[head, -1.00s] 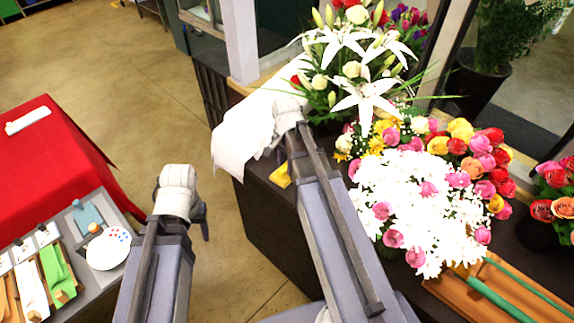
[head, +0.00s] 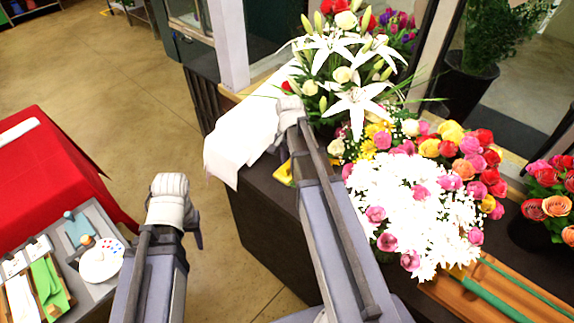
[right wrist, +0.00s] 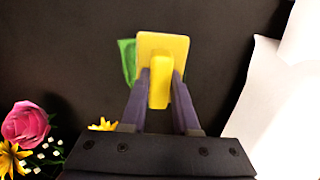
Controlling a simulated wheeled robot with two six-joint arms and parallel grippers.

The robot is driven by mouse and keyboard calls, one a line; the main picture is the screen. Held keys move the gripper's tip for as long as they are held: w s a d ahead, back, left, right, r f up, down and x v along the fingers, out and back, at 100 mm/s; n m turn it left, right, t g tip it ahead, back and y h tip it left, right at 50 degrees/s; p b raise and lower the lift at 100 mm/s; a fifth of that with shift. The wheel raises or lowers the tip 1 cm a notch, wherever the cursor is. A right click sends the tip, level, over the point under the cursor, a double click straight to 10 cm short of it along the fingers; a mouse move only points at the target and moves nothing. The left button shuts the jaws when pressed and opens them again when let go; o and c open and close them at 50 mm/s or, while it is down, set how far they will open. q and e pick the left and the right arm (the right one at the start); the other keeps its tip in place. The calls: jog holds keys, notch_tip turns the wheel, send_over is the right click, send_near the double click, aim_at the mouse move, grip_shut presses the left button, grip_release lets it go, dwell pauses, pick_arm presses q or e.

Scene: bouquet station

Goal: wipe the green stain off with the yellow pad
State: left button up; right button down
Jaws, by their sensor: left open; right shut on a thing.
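The yellow pad (right wrist: 178,48) is in the right wrist view, over the dark counter top. My right gripper (right wrist: 160,90) is shut on its upright grip. The green stain (right wrist: 127,60) shows at the pad's left edge; the rest of it is hidden by the pad. I cannot tell whether the pad touches the counter. In the head view a yellow edge of the pad (head: 284,172) shows beside my right arm, which hides the right gripper. My left gripper (head: 197,238) is open and empty, over the floor left of the counter, mostly hidden by its arm.
White paper (head: 240,140) lies over the counter's left end. A lily bouquet (head: 350,70) and white flowers with pink roses (head: 410,205) stand close to the right arm. A side table with a red cloth (head: 55,165) is at the left, with floor between.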

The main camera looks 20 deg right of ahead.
jog(key=shift+w+d, duration=0.3)
jog(key=shift+d, duration=0.5)
jog(key=shift+w+d, duration=0.3)
jog(key=shift+d, duration=0.5)
jog(key=shift+d, duration=0.1)
jog(key=shift+w+d, duration=0.3)
jog(key=shift+d, duration=0.3)
jog(key=shift+w+d, duration=0.25)
jog(key=shift+d, duration=0.4)
jog(key=shift+w+d, duration=0.3)
jog(key=shift+d, duration=0.3)
jog(key=shift+s, duration=0.1)
jog(key=shift+s+d, duration=0.25)
jog(key=shift+s, duration=0.4)
jog(key=shift+s+d, duration=0.2)
jog(key=shift+s, duration=0.4)
jog(key=shift+a, duration=0.15)
jog(key=shift+s+a+f, duration=0.1)
jog(key=shift+s+a, duration=0.2)
jog(key=shift+a, duration=0.3)
jog(key=shift+s+a+r, duration=0.1)
jog(key=shift+s+a, duration=0.15)
jog(key=shift+a, duration=0.35)
jog(key=shift+s+a+f, duration=0.1)
jog(key=shift+s+a, duration=0.2)
jog(key=shift+a, duration=0.3)
